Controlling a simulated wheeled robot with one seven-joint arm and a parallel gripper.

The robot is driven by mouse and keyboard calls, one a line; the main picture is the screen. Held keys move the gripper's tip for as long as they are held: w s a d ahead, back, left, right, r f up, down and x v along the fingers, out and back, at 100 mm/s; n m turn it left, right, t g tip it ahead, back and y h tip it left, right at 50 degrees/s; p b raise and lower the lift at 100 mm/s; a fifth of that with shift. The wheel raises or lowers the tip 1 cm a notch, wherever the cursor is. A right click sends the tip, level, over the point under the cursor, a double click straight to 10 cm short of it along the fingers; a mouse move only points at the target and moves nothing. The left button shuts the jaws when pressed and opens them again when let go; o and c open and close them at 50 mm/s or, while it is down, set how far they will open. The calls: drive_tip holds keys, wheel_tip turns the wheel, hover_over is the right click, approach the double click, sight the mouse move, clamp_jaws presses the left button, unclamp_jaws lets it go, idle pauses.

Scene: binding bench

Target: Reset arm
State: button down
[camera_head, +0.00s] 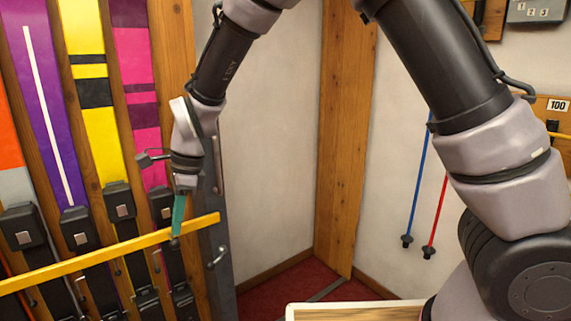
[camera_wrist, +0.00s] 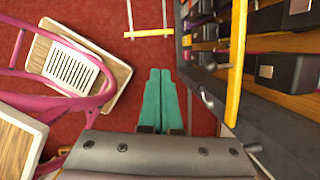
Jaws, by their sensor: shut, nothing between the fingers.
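My gripper (camera_head: 178,216) hangs at the left of the head view, its teal fingers pointing down. In the wrist view the two teal fingers (camera_wrist: 161,82) lie side by side, shut, with nothing between them. In the head view the fingers appear in front of the right end of a yellow bar (camera_head: 120,252). In the wrist view the yellow bar (camera_wrist: 236,65) runs to the right of the fingers, with a visible gap.
Skis with dark bindings (camera_head: 120,203) stand in a wooden rack at left. A grey post with a handle (camera_head: 215,258) is beside the gripper. Blue and red poles (camera_head: 437,215) hang on the wall. A pink-framed chair (camera_wrist: 85,100) and red floor (camera_wrist: 165,20) show below.

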drive_tip(key=w+d+r+n+t+y, duration=0.1)
drive_tip(key=w+d+r, duration=0.4)
drive_tip(key=d, duration=0.4)
drive_tip(key=w+d+r+n+t, duration=0.1)
drive_tip(key=w+d+r+n, duration=0.1)
drive_tip(key=d+r, duration=0.6)
drive_tip(key=w+d+r+n+t+y, duration=0.1)
drive_tip(key=w+d+r, duration=0.4)
drive_tip(key=d, duration=0.4)
drive_tip(key=s+d+r+n+t+h, duration=0.1)
drive_tip(key=s+d, duration=0.4)
drive_tip(key=d, duration=0.6)
drive_tip(key=s+d+r+n+t+h, duration=0.2)
drive_tip(key=s+d+r+n+t, duration=0.1)
drive_tip(key=d, duration=0.8)
drive_tip(key=shift+s+r+t, duration=0.7)
drive_tip(key=shift+s+r, duration=0.5)
drive_tip(key=shift+s, duration=0.5)
